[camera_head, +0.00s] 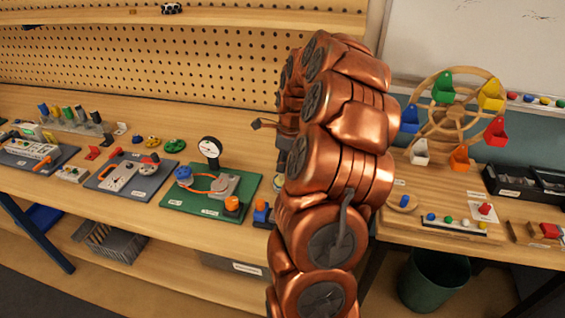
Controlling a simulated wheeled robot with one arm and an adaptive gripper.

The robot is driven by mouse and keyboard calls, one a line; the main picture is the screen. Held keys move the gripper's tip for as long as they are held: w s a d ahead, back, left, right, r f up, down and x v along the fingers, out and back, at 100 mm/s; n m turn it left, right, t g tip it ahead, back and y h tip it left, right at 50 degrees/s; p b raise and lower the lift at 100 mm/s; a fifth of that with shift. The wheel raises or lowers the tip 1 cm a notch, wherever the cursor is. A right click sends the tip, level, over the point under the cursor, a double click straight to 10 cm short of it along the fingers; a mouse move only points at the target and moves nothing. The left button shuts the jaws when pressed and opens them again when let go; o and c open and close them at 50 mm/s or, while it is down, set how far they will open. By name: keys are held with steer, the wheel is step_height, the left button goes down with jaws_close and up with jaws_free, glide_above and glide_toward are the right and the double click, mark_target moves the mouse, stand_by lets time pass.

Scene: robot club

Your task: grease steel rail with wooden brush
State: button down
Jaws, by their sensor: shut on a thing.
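My copper arm fills the middle of the view and hides most of my gripper (284,142). Only a small dark part of the gripper shows at the arm's left edge. A short brown stick with a darker end (262,124) juts out to the left there, above the workbench. It looks like the wooden brush, held in the shut gripper; its bristles cannot be made out. I cannot pick out the steel rail; the bench behind my arm is hidden.
A green board with a gauge (209,147) and a grey board (135,176) lie on the long workbench (235,126). A colourful wheel model (452,117) stands on the right table, with a dark tray (528,186) beside it. A green bin (435,280) stands below.

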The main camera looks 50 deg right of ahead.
steer(key=shift+f+b, duration=0.65)
steer(key=shift+b, duration=0.1)
stand_by(2.9)
steer(key=shift+r, duration=0.15)
steer(key=shift+r, duration=3.45)
